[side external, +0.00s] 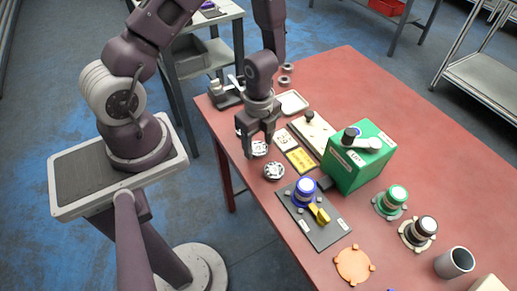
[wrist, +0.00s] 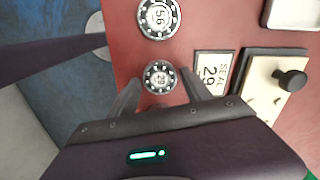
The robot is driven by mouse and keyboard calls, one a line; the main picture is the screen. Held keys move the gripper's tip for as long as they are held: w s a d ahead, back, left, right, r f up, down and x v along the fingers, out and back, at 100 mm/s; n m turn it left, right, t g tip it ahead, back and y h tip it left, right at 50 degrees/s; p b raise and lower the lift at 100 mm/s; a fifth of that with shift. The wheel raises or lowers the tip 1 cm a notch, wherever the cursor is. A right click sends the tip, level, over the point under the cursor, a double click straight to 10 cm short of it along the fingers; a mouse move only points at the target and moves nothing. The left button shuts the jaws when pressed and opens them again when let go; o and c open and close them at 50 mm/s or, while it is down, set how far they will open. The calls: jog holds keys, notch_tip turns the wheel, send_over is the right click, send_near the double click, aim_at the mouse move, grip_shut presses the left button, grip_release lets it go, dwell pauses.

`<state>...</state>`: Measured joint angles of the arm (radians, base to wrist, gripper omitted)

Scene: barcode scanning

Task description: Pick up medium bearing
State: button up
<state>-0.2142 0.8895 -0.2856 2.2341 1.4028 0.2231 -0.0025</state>
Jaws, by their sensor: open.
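A small round ring bearing (wrist: 160,77) with a numbered centre lies on the red table between my fingers in the wrist view; it also shows under my gripper in the side view (side external: 260,151). A larger ring bearing (wrist: 159,17) lies just above it in the wrist view. Another bearing (side external: 274,171) lies nearer the front in the side view. I cannot tell from the labels which is the medium one. My gripper (wrist: 163,77) is open, pointing down, its fingers on either side of the small bearing; no grip shows.
A seal card (wrist: 214,72) and a beige plate with a black knob (wrist: 275,85) lie close to the right. A green box (side external: 358,160), a dark board (side external: 313,228) and an orange disc (side external: 354,265) stand further off. A white tray (side external: 292,103) lies behind.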

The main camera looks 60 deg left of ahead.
jog(key=shift+f, duration=0.3)
grip_shut()
jog(key=shift+r, duration=0.15)
notch_tip(320, 180, up, 9)
jog(key=w+a+r+n, duration=0.1)
jog(key=w+r+n, duration=0.6)
jog(key=n, duration=0.8)
jog(key=m, duration=1.5)
send_over(259, 147)
notch_tip(259, 147, down, 6)
jog(key=shift+s+d, duration=0.15)
